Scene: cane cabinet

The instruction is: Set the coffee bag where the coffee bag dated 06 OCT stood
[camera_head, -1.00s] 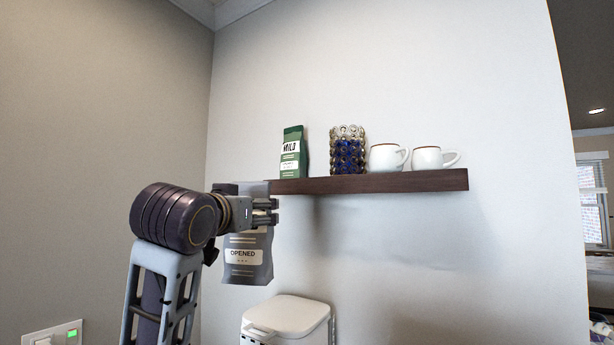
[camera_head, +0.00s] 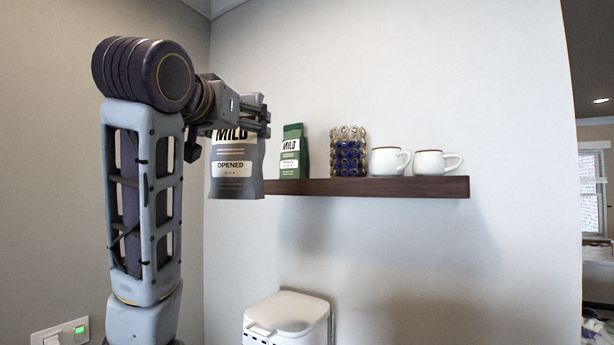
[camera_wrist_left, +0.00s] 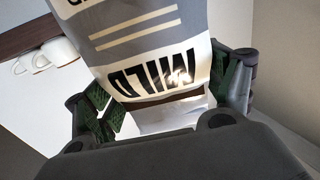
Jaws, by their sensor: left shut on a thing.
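A grey coffee bag (camera_head: 232,178) labelled MILD and OPENED hangs upright in my left gripper (camera_head: 262,120), which is shut on its upper part. The bag is in front of the shelf's left end in the picture, left of a green coffee bag (camera_head: 289,165). The green bag, also labelled MILD, stands on the dark wooden shelf (camera_head: 380,187); its small print cannot be read. In the left wrist view the grey bag (camera_wrist_left: 150,40) sits between the finger pads, with its label upside down. No date is readable on either bag. My right gripper is out of view.
On the shelf, right of the green bag, stand a glass-beaded holder (camera_head: 348,155) and two white mugs (camera_head: 388,163) (camera_head: 430,164). Below is a white lidded bin (camera_head: 288,315). A wall switch (camera_head: 60,334) is at lower left.

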